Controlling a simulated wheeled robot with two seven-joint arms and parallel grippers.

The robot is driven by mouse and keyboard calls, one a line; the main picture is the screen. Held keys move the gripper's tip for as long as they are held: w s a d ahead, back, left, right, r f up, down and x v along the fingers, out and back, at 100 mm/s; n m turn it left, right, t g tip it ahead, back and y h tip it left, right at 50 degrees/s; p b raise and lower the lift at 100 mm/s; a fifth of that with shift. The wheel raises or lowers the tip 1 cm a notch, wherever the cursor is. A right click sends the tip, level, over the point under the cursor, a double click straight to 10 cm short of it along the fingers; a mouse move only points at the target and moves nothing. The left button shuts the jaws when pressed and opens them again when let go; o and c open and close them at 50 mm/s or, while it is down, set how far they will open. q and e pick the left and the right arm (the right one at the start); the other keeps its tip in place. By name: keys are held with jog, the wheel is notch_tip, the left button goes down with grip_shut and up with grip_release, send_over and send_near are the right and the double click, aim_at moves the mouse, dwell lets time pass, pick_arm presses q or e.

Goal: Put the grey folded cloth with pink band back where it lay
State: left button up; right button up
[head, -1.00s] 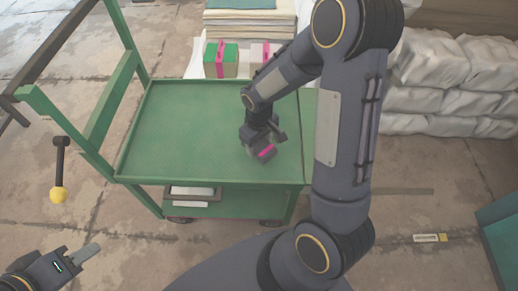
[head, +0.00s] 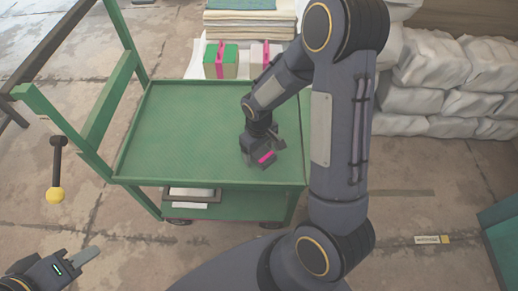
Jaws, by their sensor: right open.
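A small grey piece with a pink band (head: 266,158), which looks like the grey folded cloth, shows at the fingers of my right gripper (head: 264,150). It is tilted and partly hidden by the gripper, over the right part of the green cart top (head: 185,130). My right gripper is open and points down there. I cannot tell whether the piece touches the cart top. My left gripper (head: 82,262) is at the lower left, away from the cart. Only part of it shows, so its jaw opening is unclear.
Behind the cart stand a green bundle with a pink band (head: 220,60) and a pale bundle with a pink band (head: 262,55). White sacks (head: 440,85) are stacked at right. The cart's left and middle are clear.

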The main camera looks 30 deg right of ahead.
aim_at(259, 151)
jog(key=shift+r, duration=0.4)
notch_tip(259, 151, up, 11)
jog(key=p, duration=0.4)
jog(key=s+a+r+m+t+y, duration=0.2)
jog(key=s+r, duration=0.4)
jog(key=s, duration=0.2)
jog(key=s+a+r+m+t+y, duration=0.1)
jog(key=s+a+r+m+t, duration=0.1)
jog(key=s+r, duration=0.5)
jog(key=shift+s+r+t+y, duration=0.15)
jog(key=shift+s+t+y, duration=0.25)
jog(key=shift+s+t, duration=0.5)
jog(key=shift+a, duration=0.1)
notch_tip(259, 151, up, 19)
jog(key=p, duration=1.8)
